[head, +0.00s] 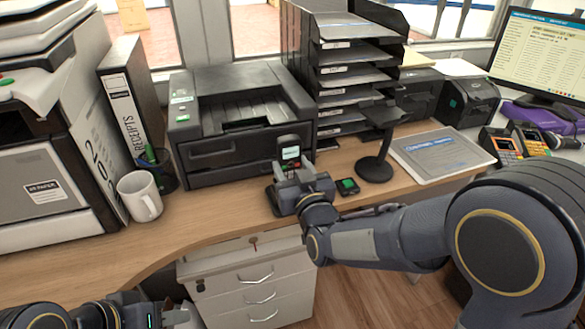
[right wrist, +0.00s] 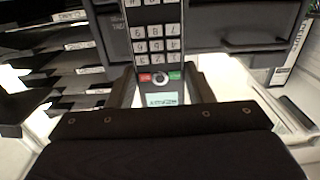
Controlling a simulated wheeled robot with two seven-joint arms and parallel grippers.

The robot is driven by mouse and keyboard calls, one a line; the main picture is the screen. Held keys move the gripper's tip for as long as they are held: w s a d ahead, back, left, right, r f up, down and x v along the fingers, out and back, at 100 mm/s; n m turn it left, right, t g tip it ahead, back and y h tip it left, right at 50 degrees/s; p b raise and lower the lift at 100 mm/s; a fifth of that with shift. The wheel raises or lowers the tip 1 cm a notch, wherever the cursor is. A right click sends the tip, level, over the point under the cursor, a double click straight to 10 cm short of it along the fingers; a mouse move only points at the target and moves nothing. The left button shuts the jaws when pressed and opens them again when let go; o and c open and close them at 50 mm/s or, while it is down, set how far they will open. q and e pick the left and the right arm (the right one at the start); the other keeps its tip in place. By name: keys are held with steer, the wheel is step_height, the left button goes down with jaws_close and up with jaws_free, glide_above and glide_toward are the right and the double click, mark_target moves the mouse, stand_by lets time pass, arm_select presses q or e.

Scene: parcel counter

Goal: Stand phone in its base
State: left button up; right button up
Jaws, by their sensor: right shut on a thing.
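The phone (head: 290,152) is a dark handset with a small lit screen. It stands roughly upright in my right gripper (head: 300,182), in front of the black printer. The right wrist view shows its keypad (right wrist: 157,42) and screen between the two fingers, which are shut on it. A dark piece (head: 273,200), likely the base, shows at the left of the gripper on the desk; the gripper hides most of it. Whether the phone's lower end touches it is hidden. My left gripper (head: 172,313) is low at the bottom left, apart from these things; its opening is unclear.
A small black device with a green screen (head: 347,186) lies just right of my right gripper. A black stand (head: 375,168) is further right. A white mug (head: 140,196) and pen cup stand left. The printer (head: 240,120) is close behind. Desk is clear between mug and gripper.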

steer(key=shift+f, duration=0.15)
steer(key=shift+f+b, duration=0.5)
steer(key=shift+b, duration=0.35)
steer(key=o, duration=1.2)
steer(key=shift+c, duration=0.2)
steer(key=v, duration=0.7)
steer(key=shift+s, duration=0.4)
steer(key=shift+d, duration=0.15)
